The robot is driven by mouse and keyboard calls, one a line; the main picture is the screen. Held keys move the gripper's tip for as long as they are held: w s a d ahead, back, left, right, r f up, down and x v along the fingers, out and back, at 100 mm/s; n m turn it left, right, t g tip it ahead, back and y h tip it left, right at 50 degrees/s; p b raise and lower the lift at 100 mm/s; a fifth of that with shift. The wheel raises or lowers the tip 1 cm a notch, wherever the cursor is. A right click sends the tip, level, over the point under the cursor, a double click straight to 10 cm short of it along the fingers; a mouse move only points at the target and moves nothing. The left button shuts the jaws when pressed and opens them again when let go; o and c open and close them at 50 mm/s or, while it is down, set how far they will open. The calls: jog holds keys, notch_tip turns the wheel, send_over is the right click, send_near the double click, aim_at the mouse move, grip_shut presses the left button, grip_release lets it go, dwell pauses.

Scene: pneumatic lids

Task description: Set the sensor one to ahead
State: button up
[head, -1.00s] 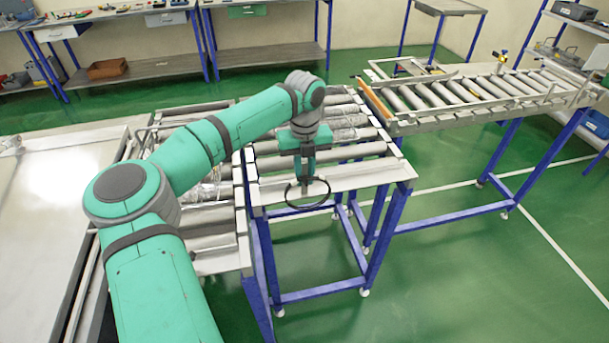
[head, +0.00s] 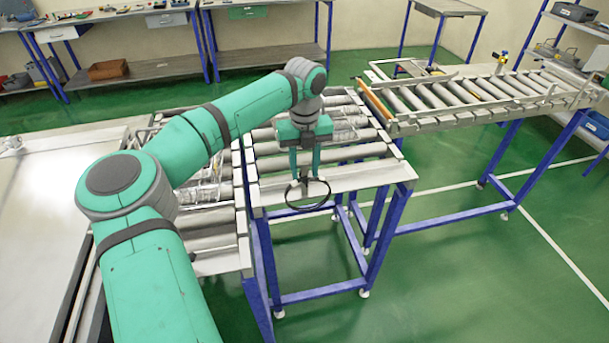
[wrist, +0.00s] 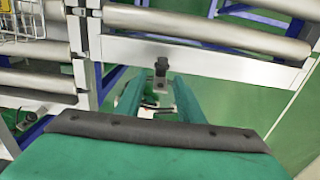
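A small dark block on a short stem, apparently the sensor (head: 304,188), is at the front side rail of the middle roller conveyor (head: 345,178). A thin dark ring (head: 308,208) shows around its base in the head view. In the wrist view the dark block (wrist: 161,68) stands against the pale metal rail (wrist: 215,62). My gripper (head: 304,178) points down over it, fingers apart. In the wrist view my gripper (wrist: 158,88) has its two green fingers spread, with the sensor in line with the gap. I cannot tell whether they touch it. Which way the sensor faces is unclear.
Wire baskets (head: 205,182) lie on the left rollers. Workbenches (head: 265,55) line the back wall. The floor in front of the conveyor is clear.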

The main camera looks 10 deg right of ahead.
notch_tip(320, 180, up, 8)
jog(key=shift+f, duration=0.2)
dwell(0.5)
